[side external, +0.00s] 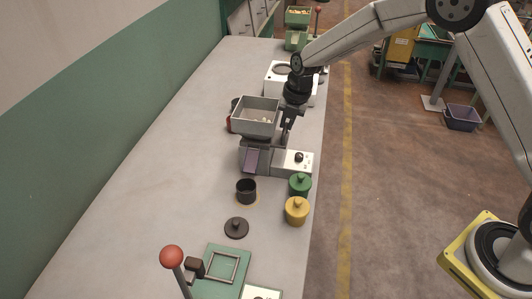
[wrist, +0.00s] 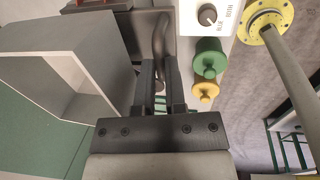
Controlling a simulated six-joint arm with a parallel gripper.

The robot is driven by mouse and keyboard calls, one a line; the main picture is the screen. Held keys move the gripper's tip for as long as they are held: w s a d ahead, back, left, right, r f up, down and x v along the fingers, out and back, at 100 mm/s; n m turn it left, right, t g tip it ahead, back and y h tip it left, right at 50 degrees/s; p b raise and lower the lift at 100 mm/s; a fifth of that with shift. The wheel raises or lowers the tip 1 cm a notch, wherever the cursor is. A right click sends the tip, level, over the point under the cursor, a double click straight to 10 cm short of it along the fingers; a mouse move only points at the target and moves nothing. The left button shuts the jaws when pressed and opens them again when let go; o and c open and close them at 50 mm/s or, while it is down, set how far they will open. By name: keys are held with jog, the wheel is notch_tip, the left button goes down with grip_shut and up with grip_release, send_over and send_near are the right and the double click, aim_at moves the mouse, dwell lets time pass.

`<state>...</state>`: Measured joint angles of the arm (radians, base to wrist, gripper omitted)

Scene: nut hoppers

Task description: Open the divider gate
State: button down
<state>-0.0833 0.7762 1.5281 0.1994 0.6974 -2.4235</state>
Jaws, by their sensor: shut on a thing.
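A grey open-topped hopper (side external: 257,115) with a few pale pieces inside sits on a dark grey machine with a purple chute (side external: 251,160) in the side view. The hopper's wall also fills the left of the wrist view (wrist: 70,75). My gripper (side external: 287,123) is beside the hopper's right side, pointing down. In the wrist view, my gripper (wrist: 160,82) is shut on a dark curved handle (wrist: 161,35) that stands beside the hopper. The gate itself is hidden, so I cannot tell its position.
A white control box with a black knob (side external: 299,157) adjoins the machine. Green (side external: 300,185) and yellow (side external: 296,211) lidded pots, a black cup (side external: 246,191) and a dark lid (side external: 236,228) stand in front. A red-ball lever (side external: 172,257) rises nearer. The bench's left side is clear.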

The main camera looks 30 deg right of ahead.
jog(key=s+d, duration=0.3)
dwell(0.4)
jog(key=c, duration=1)
grip_release()
jog(key=shift+o, duration=0.2)
notch_tip(320, 180, up, 8)
jog(key=s+d, duration=0.1)
jog(key=shift+s+d+f, duration=0.1)
